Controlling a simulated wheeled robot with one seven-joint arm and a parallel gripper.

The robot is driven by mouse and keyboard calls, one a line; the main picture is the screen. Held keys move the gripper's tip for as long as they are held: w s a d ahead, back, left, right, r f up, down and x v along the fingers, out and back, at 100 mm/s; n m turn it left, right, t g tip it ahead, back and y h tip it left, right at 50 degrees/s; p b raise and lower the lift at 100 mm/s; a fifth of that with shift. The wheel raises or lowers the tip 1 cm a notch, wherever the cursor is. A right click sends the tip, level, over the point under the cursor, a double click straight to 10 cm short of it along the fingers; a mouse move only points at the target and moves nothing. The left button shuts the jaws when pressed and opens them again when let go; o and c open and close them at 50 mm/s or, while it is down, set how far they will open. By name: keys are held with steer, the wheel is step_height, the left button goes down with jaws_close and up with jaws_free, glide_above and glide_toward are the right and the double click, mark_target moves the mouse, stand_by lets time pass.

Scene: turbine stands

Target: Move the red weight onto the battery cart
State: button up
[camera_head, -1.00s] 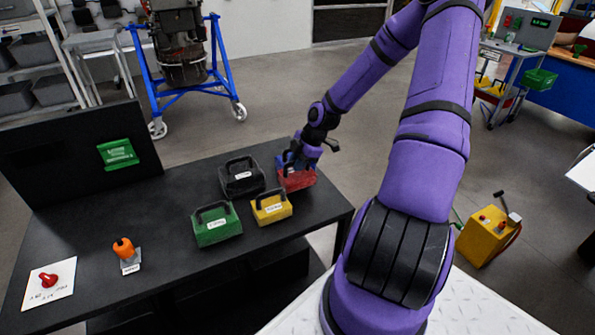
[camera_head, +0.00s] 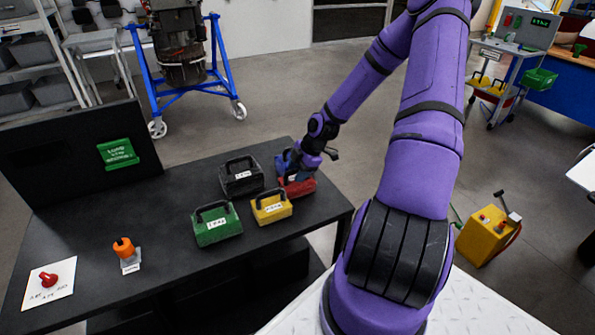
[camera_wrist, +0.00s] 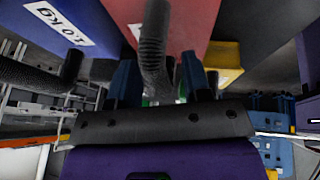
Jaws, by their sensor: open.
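The red weight (camera_head: 298,187) sits at the back right of the black table, with a white label on its side. My gripper (camera_head: 288,166) is over it and hides its handle in the head view. In the wrist view, my gripper (camera_wrist: 160,80) is open, with the ribbed dark handle between its two blue fingers; the red body (camera_wrist: 196,22) is close beyond. I cannot tell whether either finger touches the handle. A yellow wheeled-looking unit (camera_head: 486,238) with red knobs and a handle stands on the floor at right; it may be the battery cart.
A black weight (camera_head: 240,178), a yellow weight (camera_head: 270,208) and a green weight (camera_head: 216,226) stand close by on the table (camera_head: 150,215). An orange knob (camera_head: 123,247) is at front left. A grey trolley (camera_head: 513,60) with a green bin stands at the back right.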

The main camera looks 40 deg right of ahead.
steer(key=shift+r, duration=0.1)
steer(key=v, duration=1.1)
steer(key=s+a+r+m+g+h, duration=0.1)
steer(key=s+a+r+m+h, duration=0.25)
steer(key=a+r, duration=0.55)
steer(key=s+a+r+m+g+h, duration=0.1)
steer(key=s+a+r+m+h, duration=0.3)
steer(key=a+r, duration=0.55)
steer(key=s+a+r+m+t+y, duration=0.2)
steer(key=s+a+r+m, duration=0.1)
steer(key=s+r, duration=0.3)
steer(key=s+a+r+m+t+y, duration=0.1)
steer(key=s+a+r+m+t, duration=0.1)
steer(key=s+a+r+m, duration=0.2)
steer(key=s+r, duration=0.2)
steer(key=s, duration=0.1)
steer(key=shift+s+a+m+y, duration=0.15)
steer(key=shift+m+y, duration=0.2)
